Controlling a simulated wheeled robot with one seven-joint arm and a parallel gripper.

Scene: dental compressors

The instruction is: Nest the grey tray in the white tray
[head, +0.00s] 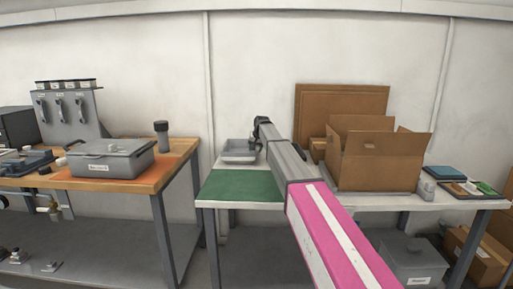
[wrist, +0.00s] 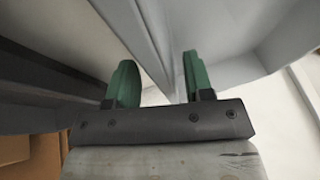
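A light grey tray (head: 238,156) sits at the back left of the white table, behind the green mat. I cannot tell whether it is the grey or the white tray, or whether a second tray is with it. My gripper (head: 262,124) is above its right side, partly hidden by my arm. In the wrist view my gripper (wrist: 158,82) has its two green fingers apart. A pale grey wall or rim (wrist: 150,45) runs behind and between them, with a light gap beside it. No contact with the fingers is clear.
The green mat (head: 240,186) is bare. An open cardboard box (head: 375,160) stands right of my arm, with a flat brown board (head: 342,100) behind it. A wooden bench (head: 150,185) with a lidded grey case (head: 110,160) stands left, across a gap.

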